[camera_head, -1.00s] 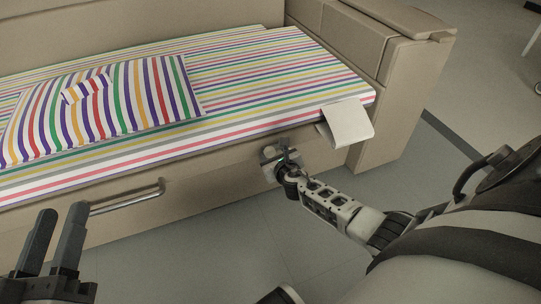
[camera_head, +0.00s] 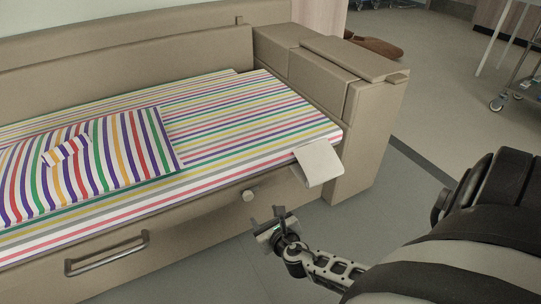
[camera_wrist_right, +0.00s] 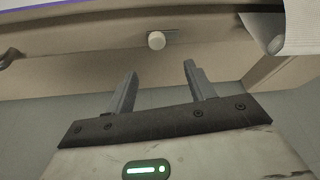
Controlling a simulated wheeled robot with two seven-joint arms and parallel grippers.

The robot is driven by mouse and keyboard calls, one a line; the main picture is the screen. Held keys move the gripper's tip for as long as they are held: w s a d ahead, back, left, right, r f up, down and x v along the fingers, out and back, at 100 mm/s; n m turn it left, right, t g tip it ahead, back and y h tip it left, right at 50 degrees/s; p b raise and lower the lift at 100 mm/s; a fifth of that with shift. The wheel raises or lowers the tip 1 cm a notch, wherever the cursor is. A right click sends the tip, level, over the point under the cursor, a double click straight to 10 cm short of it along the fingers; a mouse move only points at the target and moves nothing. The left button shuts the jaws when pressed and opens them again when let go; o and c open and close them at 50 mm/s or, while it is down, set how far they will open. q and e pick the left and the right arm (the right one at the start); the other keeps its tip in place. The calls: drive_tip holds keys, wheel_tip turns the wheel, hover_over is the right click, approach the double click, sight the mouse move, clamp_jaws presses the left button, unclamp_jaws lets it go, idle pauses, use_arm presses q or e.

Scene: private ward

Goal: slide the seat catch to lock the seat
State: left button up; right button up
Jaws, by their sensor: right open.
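The seat catch is a small round pale knob (camera_head: 249,195) on the beige front panel of the sofa bed (camera_head: 200,212), under the striped mattress. It also shows in the right wrist view (camera_wrist_right: 156,40), on a short slot-like plate. My right gripper (camera_head: 265,215) is open and empty, apart from the knob and a little in front of and below it. In the right wrist view, its two fingers (camera_wrist_right: 160,70) point towards the panel with the knob beyond, roughly between them. My left gripper is out of view.
A metal bar handle (camera_head: 107,268) is on the panel at left. A pale flap (camera_head: 318,165) hangs over the mattress corner, right of the knob. A striped pillow (camera_head: 85,165) lies on the striped mattress (camera_head: 240,115).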

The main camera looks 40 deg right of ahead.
drive_tip(key=shift+v, duration=1.45)
